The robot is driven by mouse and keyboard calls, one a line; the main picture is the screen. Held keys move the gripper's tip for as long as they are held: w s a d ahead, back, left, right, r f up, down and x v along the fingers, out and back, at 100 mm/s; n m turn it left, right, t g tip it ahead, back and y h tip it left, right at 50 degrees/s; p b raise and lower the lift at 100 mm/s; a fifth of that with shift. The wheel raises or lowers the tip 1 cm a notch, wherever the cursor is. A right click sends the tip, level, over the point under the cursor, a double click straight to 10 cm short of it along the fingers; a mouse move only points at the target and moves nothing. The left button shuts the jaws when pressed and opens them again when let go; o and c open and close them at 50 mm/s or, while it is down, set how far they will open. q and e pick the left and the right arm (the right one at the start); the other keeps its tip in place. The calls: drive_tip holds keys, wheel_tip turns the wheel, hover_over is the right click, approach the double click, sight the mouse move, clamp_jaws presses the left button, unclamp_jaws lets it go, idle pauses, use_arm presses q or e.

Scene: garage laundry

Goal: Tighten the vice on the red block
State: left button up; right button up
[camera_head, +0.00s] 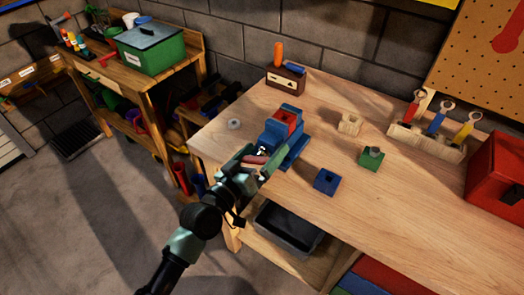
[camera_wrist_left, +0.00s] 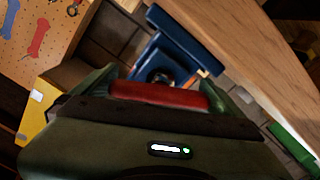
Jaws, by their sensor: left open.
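The blue vice (camera_head: 294,152) stands at the near left edge of the workbench; it also shows in the left wrist view (camera_wrist_left: 180,42). The red block (camera_head: 286,119) sits between the jaws of the vice. A red handle bar (camera_head: 254,159) is at the near end of the vice; in the left wrist view the bar (camera_wrist_left: 158,95) lies crosswise between my fingers. My left gripper (camera_head: 259,160) is open, with one finger on each side of the bar. Contact with the bar cannot be told. My right gripper is not in view.
A blue block (camera_head: 326,182), a green block (camera_head: 371,158) and a wooden block (camera_head: 349,124) lie right of the vice. A grey ring (camera_head: 233,124) lies left of it. A wrench rack (camera_head: 426,142) and red toolbox (camera_head: 497,177) stand farther right. A grey bin (camera_head: 287,232) sits below.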

sight(253, 163)
use_arm(q)
drive_tip(key=c, duration=1.1)
drive_tip(key=m, duration=0.2)
drive_tip(key=shift+m+p, duration=0.3)
drive_tip(key=shift+m, duration=0.1)
drive_tip(key=o, duration=1.1)
drive_tip(key=shift+b+v, duration=0.65)
drive_tip(key=shift+v, duration=3.3)
